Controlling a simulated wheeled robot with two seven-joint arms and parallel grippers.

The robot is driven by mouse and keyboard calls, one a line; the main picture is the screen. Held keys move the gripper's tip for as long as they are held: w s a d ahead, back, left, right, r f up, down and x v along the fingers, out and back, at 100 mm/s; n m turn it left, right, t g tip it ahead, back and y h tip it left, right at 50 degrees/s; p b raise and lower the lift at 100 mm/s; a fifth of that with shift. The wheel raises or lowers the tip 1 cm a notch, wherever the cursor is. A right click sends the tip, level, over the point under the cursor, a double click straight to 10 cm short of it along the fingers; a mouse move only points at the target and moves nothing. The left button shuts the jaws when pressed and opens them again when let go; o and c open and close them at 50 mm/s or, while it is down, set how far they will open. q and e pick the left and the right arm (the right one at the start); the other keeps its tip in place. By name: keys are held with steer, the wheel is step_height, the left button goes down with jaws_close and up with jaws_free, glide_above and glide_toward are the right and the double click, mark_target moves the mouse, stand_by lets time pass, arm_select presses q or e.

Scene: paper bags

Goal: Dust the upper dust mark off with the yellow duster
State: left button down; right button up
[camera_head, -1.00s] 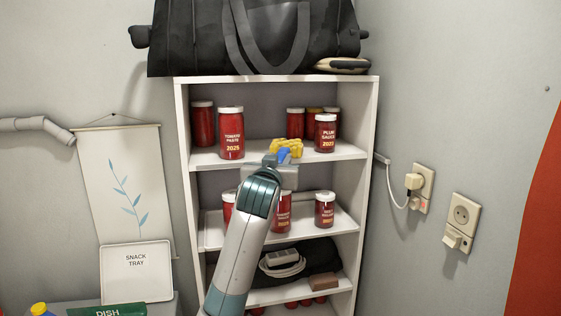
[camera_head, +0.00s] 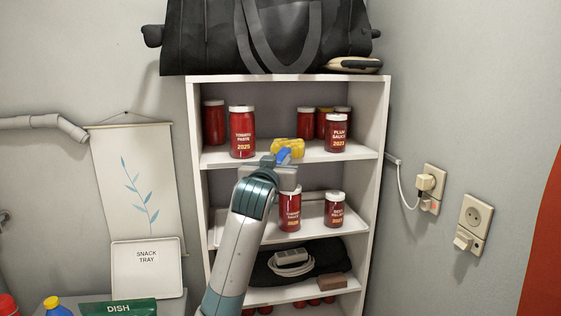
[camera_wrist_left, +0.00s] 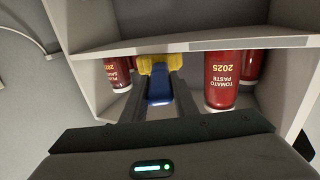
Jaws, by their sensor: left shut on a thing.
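The yellow duster (camera_head: 288,147) has a yellow head and a blue handle. My left gripper (camera_head: 284,160) is shut on the blue handle, at the front of the upper shelf (camera_head: 225,156). In the left wrist view the duster's yellow head (camera_wrist_left: 158,61) lies past the fingertips, and the blue handle is between the fingers of my left gripper (camera_wrist_left: 158,92). The head is between the plum sauce jar and the tomato paste jar. I cannot make out a dust mark in either view. My right gripper is not in view.
The tomato paste jar (camera_head: 242,132) stands left of the duster and the plum sauce jar (camera_head: 337,133) right of it. More jars stand behind. The middle shelf holds jars (camera_head: 334,211). A black bag (camera_head: 265,35) sits on top. A snack tray (camera_head: 148,268) is at lower left.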

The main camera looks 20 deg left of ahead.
arm_select(q)
steer(key=shift+s+a+f, duration=0.1)
steer(key=shift+a+f, duration=0.1)
steer(key=shift+s+a+r, duration=0.1)
steer(key=shift+s+a, duration=0.25)
steer(key=shift+a, duration=0.25)
steer(key=shift+s+a, duration=0.35)
steer(key=shift+a, duration=0.2)
steer(key=shift+d, duration=0.1)
steer(key=shift+w+d+r, duration=0.1)
steer(key=shift+w+d, duration=0.35)
steer(key=shift+d, duration=0.15)
steer(key=shift+w+d+r, duration=0.1)
steer(key=shift+w+d, duration=0.3)
steer(key=shift+d, duration=0.2)
steer(key=shift+w+d, duration=0.1)
steer(key=shift+w+d+f, duration=0.1)
steer(key=shift+w+d, duration=0.25)
steer(key=shift+d, duration=0.2)
steer(key=shift+w+d+f, duration=0.1)
steer(key=shift+w+d, duration=0.2)
steer(key=shift+d, duration=0.25)
